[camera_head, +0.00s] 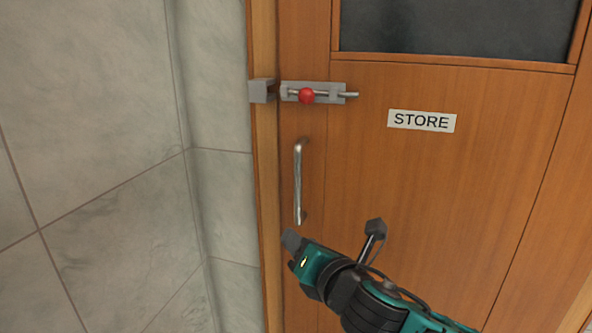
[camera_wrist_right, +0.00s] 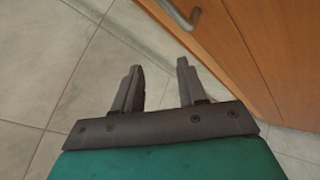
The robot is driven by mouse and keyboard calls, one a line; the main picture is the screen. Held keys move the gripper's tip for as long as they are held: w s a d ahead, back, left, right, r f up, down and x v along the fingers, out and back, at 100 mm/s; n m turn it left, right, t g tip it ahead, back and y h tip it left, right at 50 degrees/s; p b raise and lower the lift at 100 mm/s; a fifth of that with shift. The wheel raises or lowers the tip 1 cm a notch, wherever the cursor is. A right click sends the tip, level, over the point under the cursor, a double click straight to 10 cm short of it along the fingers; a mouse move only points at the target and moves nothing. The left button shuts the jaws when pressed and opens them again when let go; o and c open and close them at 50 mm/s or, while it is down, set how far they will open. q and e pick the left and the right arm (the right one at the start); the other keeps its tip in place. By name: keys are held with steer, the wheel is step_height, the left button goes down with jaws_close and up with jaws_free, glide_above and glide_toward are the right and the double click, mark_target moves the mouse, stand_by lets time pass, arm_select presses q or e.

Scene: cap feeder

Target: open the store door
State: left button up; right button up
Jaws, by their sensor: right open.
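The wooden store door (camera_head: 450,200) fills the right of the head view and looks closed in its frame. A vertical metal pull handle (camera_head: 298,183) is near its left edge. Above it is a slide bolt with a red knob (camera_head: 306,96); its rod sticks out to the right, and its left end appears clear of the grey keeper (camera_head: 263,91) on the frame. My right gripper (camera_head: 292,242) is just below the handle. In the right wrist view it is open and empty (camera_wrist_right: 159,70), with the handle (camera_wrist_right: 181,16) beyond the fingertips, apart from them. My left gripper is not in view.
A tiled wall (camera_head: 90,130) stands to the left of the wooden door frame (camera_head: 266,200). The door has a dark window (camera_head: 460,25) and a STORE sign (camera_head: 421,121). Pale floor tiles (camera_wrist_right: 40,60) show in the right wrist view.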

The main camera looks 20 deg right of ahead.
mark_target(299, 170)
steer(key=w+d+r+n+t+h, duration=0.1)
steer(key=d+r+n+t+h, duration=0.15)
steer(key=r+n, duration=0.45)
steer(key=shift+m+y, duration=0.25)
steer(key=shift+m, duration=0.45)
steer(key=w, duration=0.8)
steer(key=w+r, duration=0.1)
steer(key=w, duration=0.3)
steer(key=shift+w+d+r+b, duration=0.1)
steer(key=shift+w+d+b, duration=0.15)
steer(key=shift+d+b, duration=0.1)
steer(key=shift+c, duration=0.4)
jaws_close()
